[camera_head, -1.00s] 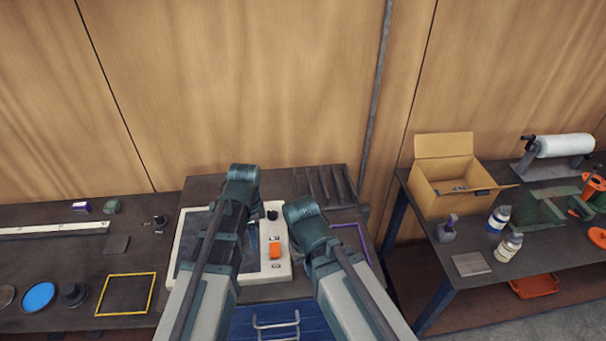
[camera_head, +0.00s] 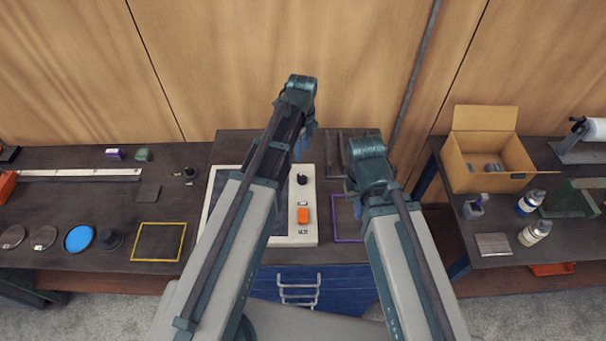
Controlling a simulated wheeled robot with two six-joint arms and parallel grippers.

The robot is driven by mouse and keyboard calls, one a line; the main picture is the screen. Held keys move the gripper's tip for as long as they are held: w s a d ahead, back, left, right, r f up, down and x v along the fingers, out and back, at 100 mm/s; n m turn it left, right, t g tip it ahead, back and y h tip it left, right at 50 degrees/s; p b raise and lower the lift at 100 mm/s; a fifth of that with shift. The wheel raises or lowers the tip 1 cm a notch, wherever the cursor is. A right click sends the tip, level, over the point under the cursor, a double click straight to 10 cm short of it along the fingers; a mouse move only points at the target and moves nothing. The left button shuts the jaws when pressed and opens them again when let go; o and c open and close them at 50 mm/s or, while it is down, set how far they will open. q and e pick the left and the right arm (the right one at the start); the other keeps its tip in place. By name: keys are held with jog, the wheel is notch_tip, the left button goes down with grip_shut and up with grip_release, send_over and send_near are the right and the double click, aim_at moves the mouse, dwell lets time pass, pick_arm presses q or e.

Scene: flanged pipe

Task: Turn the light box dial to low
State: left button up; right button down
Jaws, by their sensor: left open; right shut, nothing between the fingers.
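The light box (camera_head: 309,234) is a white-framed panel on the bench, partly hidden behind my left arm. Its black dial (camera_head: 302,179) is on the right-hand strip of the frame, above an orange switch (camera_head: 303,215). The dial's pointer setting is too small to read. My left gripper (camera_head: 304,143) is open and empty, above the back of the bench beyond the dial; its fingers are partly hidden by the wrist. My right gripper (camera_head: 348,188) is shut and empty, to the right of the light box, mostly hidden by its wrist.
A purple-outlined square (camera_head: 347,239) lies right of the light box, partly behind my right arm. A yellow-outlined square (camera_head: 158,241) and a blue disc (camera_head: 79,239) lie to the left. A blue drawer (camera_head: 345,288) is below. A cardboard box (camera_head: 487,177) stands on the right bench.

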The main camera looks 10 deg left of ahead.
aim_at(302, 176)
pick_arm(q)
notch_tip(302, 176, down, 12)
jog(key=b, duration=1.1)
jog(key=shift+f+b, duration=0.2)
jog(key=shift+b, duration=0.15)
pick_arm(e)
notch_tip(302, 176, down, 12)
jog(key=shift+f, duration=0.25)
jog(key=shift+r, duration=0.1)
pick_arm(q)
grip_shut()
